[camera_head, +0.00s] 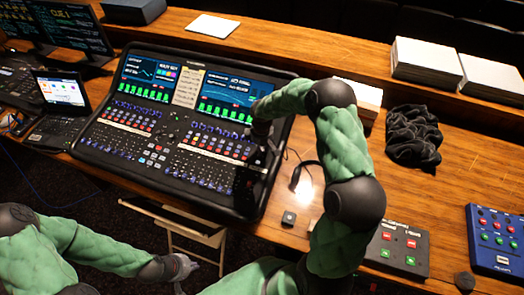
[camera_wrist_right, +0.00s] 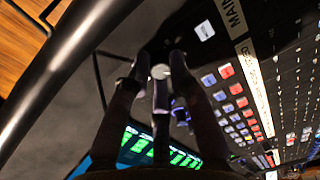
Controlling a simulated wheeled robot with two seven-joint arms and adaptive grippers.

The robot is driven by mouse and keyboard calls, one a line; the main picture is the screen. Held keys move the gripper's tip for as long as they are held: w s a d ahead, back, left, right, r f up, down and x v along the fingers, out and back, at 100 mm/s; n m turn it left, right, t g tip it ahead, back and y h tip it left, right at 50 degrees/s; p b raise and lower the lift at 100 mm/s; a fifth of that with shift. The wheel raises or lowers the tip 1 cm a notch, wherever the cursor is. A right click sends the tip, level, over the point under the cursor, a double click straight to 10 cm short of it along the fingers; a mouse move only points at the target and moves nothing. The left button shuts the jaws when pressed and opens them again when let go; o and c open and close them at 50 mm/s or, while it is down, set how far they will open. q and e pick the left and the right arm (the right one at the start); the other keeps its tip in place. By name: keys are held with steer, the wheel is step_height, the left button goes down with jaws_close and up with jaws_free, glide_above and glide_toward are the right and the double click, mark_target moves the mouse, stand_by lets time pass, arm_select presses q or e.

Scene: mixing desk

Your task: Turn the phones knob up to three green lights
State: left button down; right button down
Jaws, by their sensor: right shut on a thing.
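The mixing desk (camera_head: 170,184) stands on the wooden table in the head view. My right gripper (camera_head: 262,130) reaches down onto the desk's right side, by the right screen. In the wrist view my right gripper (camera_wrist_right: 159,66) is shut around a small knob with a pale round top (camera_wrist_right: 160,72). I take this to be the phones knob; its label does not show. I cannot make out its green lights in either view. My left gripper (camera_head: 178,268) hangs low in front of the table, away from the desk; its fingers are too small to read.
A laptop (camera_head: 62,92) stands left of the desk. A headset (camera_head: 300,172), a dark crumpled cloth (camera_head: 413,135), a grey button box (camera_head: 398,246) and a blue box (camera_head: 497,240) lie to the right. Paper stacks (camera_head: 427,62) sit on the raised shelf.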

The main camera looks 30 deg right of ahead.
steer(key=m+b, duration=0.3)
steer(key=m, duration=0.1)
steer(key=shift+f+m+b, duration=0.1)
steer(key=shift+m+b, duration=0.2)
steer(key=shift+b, duration=0.05)
steer(key=m+b, duration=0.2)
steer(key=m, duration=0.1)
steer(key=shift+t, duration=0.3)
steer(key=shift+w+m, duration=0.1)
steer(key=shift+m, duration=0.2)
steer(key=shift+r+b, duration=0.25)
steer(key=shift+b, duration=0.05)
steer(key=c, duration=1.1)
jaws_free()
steer(key=shift+f, duration=0.1)
steer(key=shift+c, duration=0.2)
step_height(320, 180, up, 12)
steer(key=s, duration=0.1)
steer(key=shift+a, duration=0.3)
